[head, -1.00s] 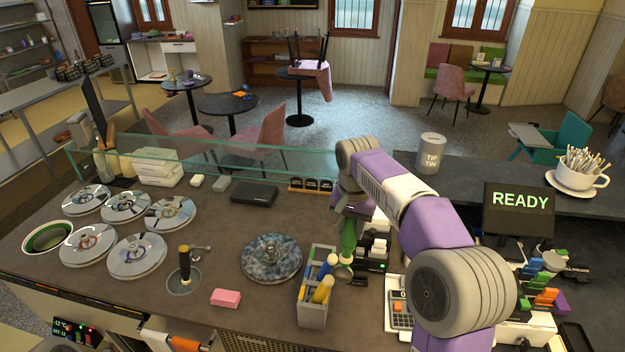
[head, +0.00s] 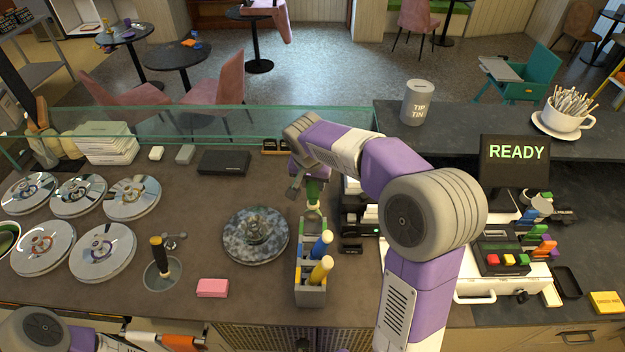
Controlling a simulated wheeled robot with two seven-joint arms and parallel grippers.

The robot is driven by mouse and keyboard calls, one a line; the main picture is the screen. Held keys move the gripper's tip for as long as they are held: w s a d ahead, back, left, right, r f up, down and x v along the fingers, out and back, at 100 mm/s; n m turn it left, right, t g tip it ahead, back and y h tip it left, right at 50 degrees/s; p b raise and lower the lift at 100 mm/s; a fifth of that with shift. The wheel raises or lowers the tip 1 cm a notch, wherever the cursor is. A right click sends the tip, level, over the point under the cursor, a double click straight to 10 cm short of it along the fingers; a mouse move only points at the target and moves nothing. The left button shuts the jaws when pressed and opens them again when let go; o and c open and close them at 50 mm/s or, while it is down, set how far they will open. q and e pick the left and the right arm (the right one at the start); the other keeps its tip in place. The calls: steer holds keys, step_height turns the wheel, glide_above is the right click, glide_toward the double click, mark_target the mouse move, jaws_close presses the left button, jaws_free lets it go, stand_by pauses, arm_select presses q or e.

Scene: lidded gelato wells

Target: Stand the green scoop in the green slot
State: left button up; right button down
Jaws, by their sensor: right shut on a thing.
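The green scoop (head: 314,193) is upright in my right gripper (head: 312,178), handle up and metal end down. My right gripper is shut on its handle. The scoop is at the far end of the grey slotted rack (head: 311,296); I cannot tell whether its tip is inside a slot or just above it. A blue scoop (head: 321,244) and a yellow scoop (head: 320,270) stand in the nearer slots. The green slot is mostly hidden by the scoop and the rack's far end. Part of my left arm shows at the bottom left; its gripper is not in view.
A round speckled lid (head: 256,238) lies left of the rack. Several shiny lids cover wells at the left. A pink sponge (head: 212,288) and a dipper well (head: 163,274) are near the front edge. A glass guard (head: 215,123) runs along the back.

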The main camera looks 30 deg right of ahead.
mark_target(312, 208)
steer(key=shift+w+f+b, duration=0.1)
steer(key=shift+f+b, duration=0.35)
steer(key=shift+f, duration=0.1)
step_height(312, 208, down, 16)
steer(key=b, duration=1.3)
steer(key=shift+b, duration=0.4)
steer(key=c, duration=0.6)
jaws_free()
steer(key=shift+c, duration=0.2)
steer(key=shift+r, duration=0.1)
steer(key=p+v, duration=0.2)
steer(key=v, duration=0.1)
steer(key=p+v, duration=0.2)
steer(key=v, duration=0.1)
steer(key=w+p+v, duration=0.1)
steer(key=p+v, duration=0.1)
steer(key=v, duration=0.1)
steer(key=shift+d+r, duration=0.25)
steer(key=shift+d, duration=0.15)
